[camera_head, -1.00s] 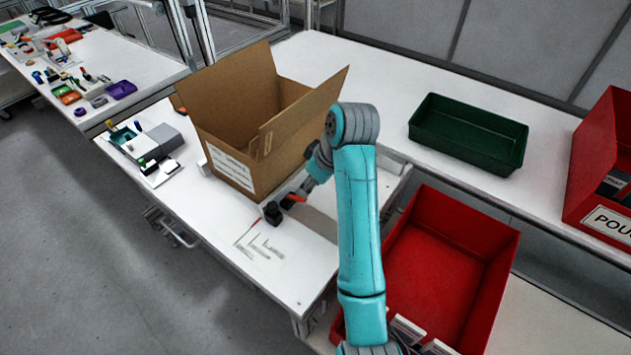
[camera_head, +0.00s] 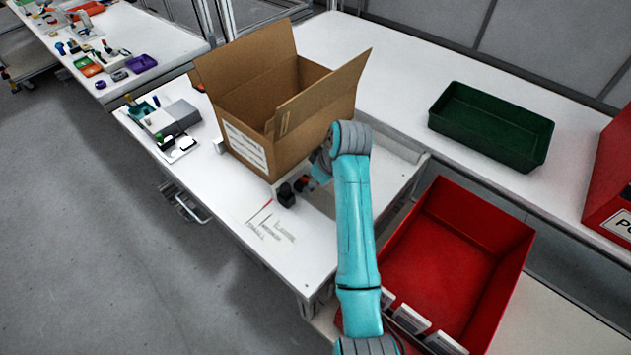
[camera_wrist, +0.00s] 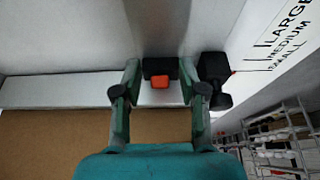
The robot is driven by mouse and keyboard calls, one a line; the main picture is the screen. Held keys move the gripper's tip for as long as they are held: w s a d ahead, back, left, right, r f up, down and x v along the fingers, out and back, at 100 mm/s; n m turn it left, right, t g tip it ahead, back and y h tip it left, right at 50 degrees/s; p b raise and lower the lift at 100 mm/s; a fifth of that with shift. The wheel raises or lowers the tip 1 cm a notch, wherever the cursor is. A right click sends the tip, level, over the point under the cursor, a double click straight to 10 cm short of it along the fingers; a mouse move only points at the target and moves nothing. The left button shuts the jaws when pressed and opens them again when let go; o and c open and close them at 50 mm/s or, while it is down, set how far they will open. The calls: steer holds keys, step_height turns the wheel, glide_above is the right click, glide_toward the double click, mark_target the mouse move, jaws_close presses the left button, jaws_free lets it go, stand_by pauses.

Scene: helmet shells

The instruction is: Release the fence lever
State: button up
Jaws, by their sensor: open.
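The fence lever shows as an orange-red piece with a dark block behind it (camera_wrist: 160,81) in the wrist view. It sits between the two fingertips of my gripper (camera_wrist: 158,88), with a gap on each side visible. My gripper is open. A black knob-like part (camera_wrist: 213,72) stands just right of the right finger. A pale bar, apparently the fence (camera_wrist: 55,91), runs across behind the fingers. In the head view the black part (camera_head: 287,194) is at the tabletop, and my gripper (camera_head: 309,182) is beside it, mostly hidden by my arm.
An open cardboard box (camera_head: 246,148) stands close behind the gripper. Large, Medium and Small marks (camera_head: 270,228) lie on the white table in front. A red bin (camera_head: 480,245) is to the right, a green tray (camera_head: 490,125) at the back right. A grey device (camera_head: 172,118) sits left.

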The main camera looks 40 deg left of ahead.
steer(key=shift+f, duration=0.1)
jaws_close()
steer(key=shift+a+r+h, duration=0.35)
steer(key=shift+h, duration=0.25)
steer(key=shift+a+r+h, duration=0.1)
steer(key=shift+r+h, duration=0.1)
steer(key=shift+h, duration=0.6)
jaws_free()
